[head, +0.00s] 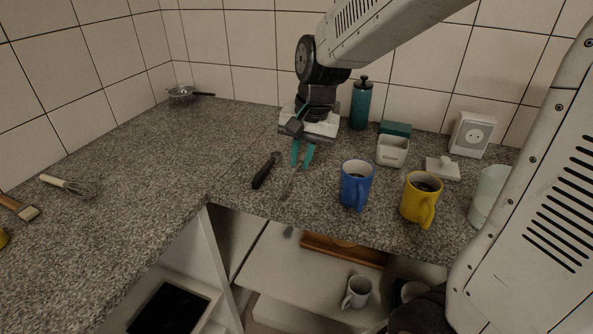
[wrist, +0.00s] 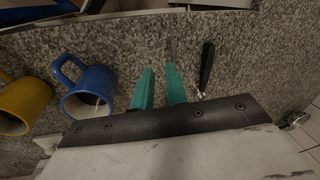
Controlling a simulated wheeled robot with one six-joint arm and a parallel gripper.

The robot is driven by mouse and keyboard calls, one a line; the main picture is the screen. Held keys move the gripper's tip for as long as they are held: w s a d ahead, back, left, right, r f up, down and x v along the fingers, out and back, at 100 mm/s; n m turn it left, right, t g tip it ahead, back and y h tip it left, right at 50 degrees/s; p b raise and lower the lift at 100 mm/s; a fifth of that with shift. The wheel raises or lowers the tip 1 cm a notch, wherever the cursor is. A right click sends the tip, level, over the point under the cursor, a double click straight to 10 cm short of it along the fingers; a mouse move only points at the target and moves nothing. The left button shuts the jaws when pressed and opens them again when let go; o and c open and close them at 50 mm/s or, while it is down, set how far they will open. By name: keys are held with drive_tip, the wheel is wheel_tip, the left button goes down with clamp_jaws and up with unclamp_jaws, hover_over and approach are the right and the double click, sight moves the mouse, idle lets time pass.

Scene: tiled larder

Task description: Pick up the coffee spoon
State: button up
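My gripper (head: 301,167) points down above the counter, behind this piece. In the wrist view its two teal fingers (wrist: 160,69) are apart with only counter between them. A black-handled tool (head: 264,171) with a metal end lies to the left; it also shows in the wrist view (wrist: 207,66).
A blue mug (head: 355,186) and a yellow mug (head: 420,197) stand to the right, with a pale green cup (head: 488,196). Behind are a teal bottle (head: 361,103), a white container (head: 392,151) and a white box (head: 472,135). The left counter has broad free room around a whisk (head: 68,186).

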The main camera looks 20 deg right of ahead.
sight(287, 185)
drive_tip(key=shift+m, duration=0.7)
drive_tip(key=w+f, duration=0.2)
drive_tip(key=f, duration=0.1)
drive_tip(key=w+f, duration=0.1)
drive_tip(key=f, duration=0.3)
drive_tip(key=w+a+f, duration=0.1)
drive_tip(key=w+f, duration=0.1)
drive_tip(key=f, duration=0.1)
drive_tip(key=shift+w+f, duration=0.3)
drive_tip(key=shift+f, duration=0.1)
clamp_jaws()
drive_tip(key=shift+r, duration=0.1)
wheel_tip(287, 185, up, 18)
